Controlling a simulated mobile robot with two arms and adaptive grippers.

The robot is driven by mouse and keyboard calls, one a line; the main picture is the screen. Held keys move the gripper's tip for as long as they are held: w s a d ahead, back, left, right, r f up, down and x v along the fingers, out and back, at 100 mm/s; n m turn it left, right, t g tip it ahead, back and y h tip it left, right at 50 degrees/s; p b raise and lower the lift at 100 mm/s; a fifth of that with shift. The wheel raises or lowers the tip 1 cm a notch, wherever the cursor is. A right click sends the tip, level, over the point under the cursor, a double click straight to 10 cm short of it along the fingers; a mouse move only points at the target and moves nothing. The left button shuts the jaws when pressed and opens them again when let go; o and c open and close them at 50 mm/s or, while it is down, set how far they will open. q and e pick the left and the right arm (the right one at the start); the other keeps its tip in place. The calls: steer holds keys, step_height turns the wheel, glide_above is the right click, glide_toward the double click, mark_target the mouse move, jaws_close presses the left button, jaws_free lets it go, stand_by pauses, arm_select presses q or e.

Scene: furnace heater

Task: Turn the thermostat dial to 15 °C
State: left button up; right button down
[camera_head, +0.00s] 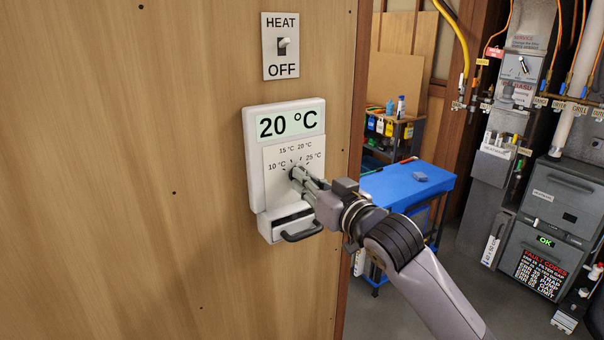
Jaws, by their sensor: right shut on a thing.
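The white thermostat (255,165) is mounted on the wooden wall. Its green display (290,124) reads 20 °C. Below the display is a dial plate marked 10, 15, 20 and 25 °C. My right gripper (294,174) reaches in from the lower right and is shut on the dial at the centre of those marks. The gripper's fingers hide the dial, so its pointer cannot be seen. My left gripper does not show in the view.
A HEAT/OFF switch plate (281,46) is on the wall above the thermostat. A dark handle (302,233) juts out at its bottom. Right of the wall's edge stand a blue table (400,186) and a grey furnace (560,205). The wall left of the thermostat is bare.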

steer(key=n, duration=0.2)
steer(key=shift+f+n+p, duration=0.1)
steer(key=shift+n+p, duration=0.2)
steer(key=shift+n, duration=0.1)
steer(key=shift+n+p, duration=0.45)
steer(key=shift+n, duration=0.55)
steer(key=c, duration=2.1)
jaws_free()
steer(key=o, duration=0.6)
